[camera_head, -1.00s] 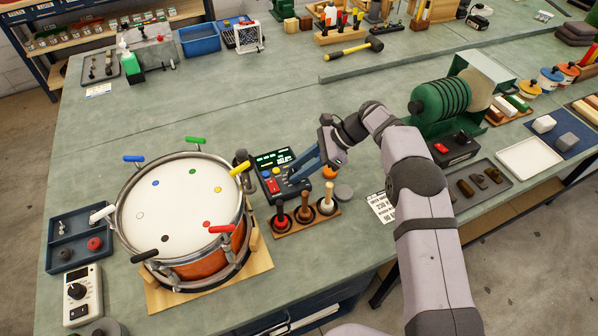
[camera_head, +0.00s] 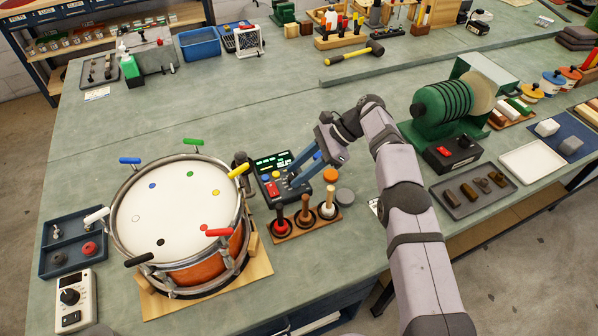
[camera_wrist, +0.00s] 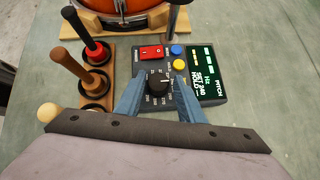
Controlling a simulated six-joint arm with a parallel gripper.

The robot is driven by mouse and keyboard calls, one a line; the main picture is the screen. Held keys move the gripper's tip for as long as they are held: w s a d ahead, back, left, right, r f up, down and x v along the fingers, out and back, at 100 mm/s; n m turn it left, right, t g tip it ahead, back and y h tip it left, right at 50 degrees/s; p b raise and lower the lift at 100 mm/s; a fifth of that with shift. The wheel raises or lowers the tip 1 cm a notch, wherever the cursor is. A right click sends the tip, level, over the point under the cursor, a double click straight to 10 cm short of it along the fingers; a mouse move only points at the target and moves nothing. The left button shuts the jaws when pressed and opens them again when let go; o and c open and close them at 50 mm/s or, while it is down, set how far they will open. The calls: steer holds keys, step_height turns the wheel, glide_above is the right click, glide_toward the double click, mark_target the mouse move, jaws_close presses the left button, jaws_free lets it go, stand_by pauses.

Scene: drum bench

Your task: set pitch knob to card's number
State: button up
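The pitch box (camera_head: 285,175) is a dark panel right of the drum, with a lit green-and-white screen, a red switch and coloured buttons. Its black pitch knob (camera_wrist: 158,84) shows in the wrist view, with a pale pointer line aimed right. The screen (camera_wrist: 208,75) seems to read 240 Hz and HOLD, in small text. My gripper (camera_wrist: 158,80) has its blue fingers on either side of the knob; they look open, and contact is not clear. In the head view my gripper (camera_head: 296,183) is low over the box. The white card (camera_head: 375,207) is mostly hidden behind my arm; its number is unreadable.
The drum (camera_head: 178,215) with coloured handles stands left of the box. A wooden stand with upright mallets (camera_head: 305,222) is close in front. The bench behind the box is clear.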

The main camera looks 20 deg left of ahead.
steer(key=shift+o, duration=0.5)
steer(key=shift+r, duration=0.1)
step_height(320, 180, up, 8)
steer(key=shift+r+p, duration=0.2)
steer(key=shift+p, duration=0.95)
steer(key=shift+r+p, duration=0.75)
steer(key=shift+f, duration=0.1)
